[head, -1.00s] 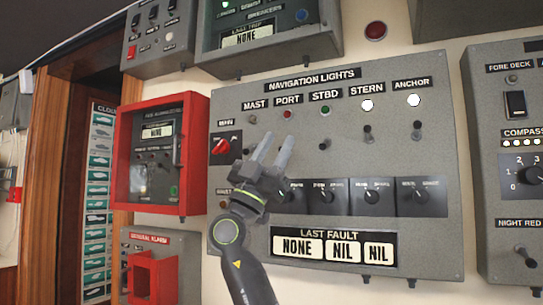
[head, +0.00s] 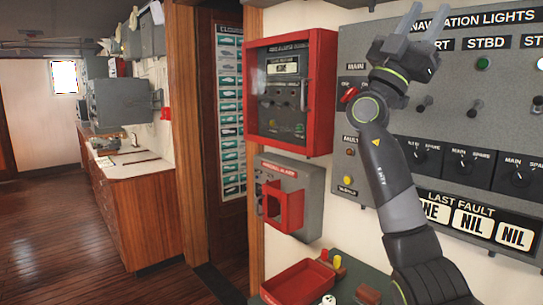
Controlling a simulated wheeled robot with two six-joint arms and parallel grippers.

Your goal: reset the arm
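My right arm (head: 390,165) rises from the lower right of the head view, in front of the navigation lights panel (head: 470,140). My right gripper (head: 429,10) points up near the top edge, with its two fingers apart and nothing between them. It covers part of the panel's upper left. A red knob (head: 349,95) on the panel shows just left of the arm. I cannot tell how far the gripper is from the panel face. My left gripper is not in view.
A red-framed alarm box (head: 325,100) and a general alarm box (head: 285,203) hang left of the arm. Below is a red tray (head: 297,283) on a dark surface. A doorway, wooden counter (head: 145,215) and open floor (head: 60,225) lie left.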

